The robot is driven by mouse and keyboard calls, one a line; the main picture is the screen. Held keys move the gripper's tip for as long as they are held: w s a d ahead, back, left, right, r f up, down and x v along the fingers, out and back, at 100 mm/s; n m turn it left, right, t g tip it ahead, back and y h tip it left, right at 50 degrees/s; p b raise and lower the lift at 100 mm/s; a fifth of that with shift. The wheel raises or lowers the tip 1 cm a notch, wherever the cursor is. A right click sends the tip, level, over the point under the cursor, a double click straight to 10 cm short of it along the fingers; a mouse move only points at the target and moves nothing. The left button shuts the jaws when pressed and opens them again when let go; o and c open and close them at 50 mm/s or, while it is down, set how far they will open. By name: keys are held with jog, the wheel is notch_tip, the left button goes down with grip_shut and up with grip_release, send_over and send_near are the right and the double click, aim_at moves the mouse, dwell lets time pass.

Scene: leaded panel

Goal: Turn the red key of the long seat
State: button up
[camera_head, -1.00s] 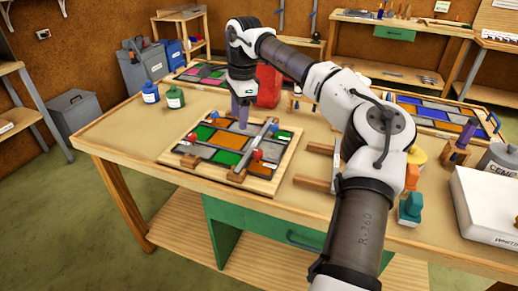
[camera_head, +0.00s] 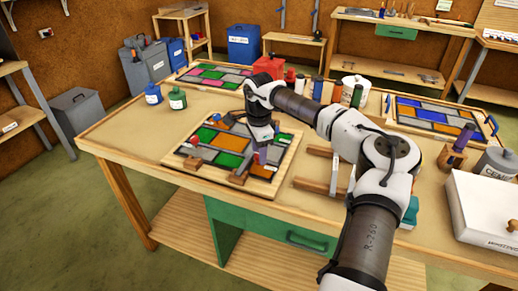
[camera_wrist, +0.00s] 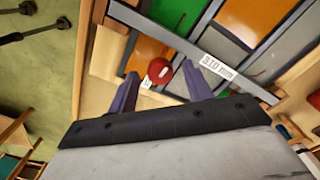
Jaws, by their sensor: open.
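The leaded panel (camera_head: 205,165) lies on the workbench, with orange, green and grey panes in a wooden frame. In the wrist view, a metal bar labelled 310 mm (camera_wrist: 219,67) crosses it. A round red key (camera_wrist: 160,71) with a pale mark sits near the end of this bar. My gripper (camera_wrist: 159,69) is open, with its two purple fingers on either side of the red key. I cannot tell whether they touch it. In the head view my gripper (camera_head: 261,157) is low over the panel's right side and hides the key.
A red container (camera_head: 267,67) stands at the back. A white box (camera_head: 490,215) is at right.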

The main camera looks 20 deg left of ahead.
jog(key=shift+f, duration=0.35)
jog(key=c, duration=1)
jog(key=shift+o, duration=0.2)
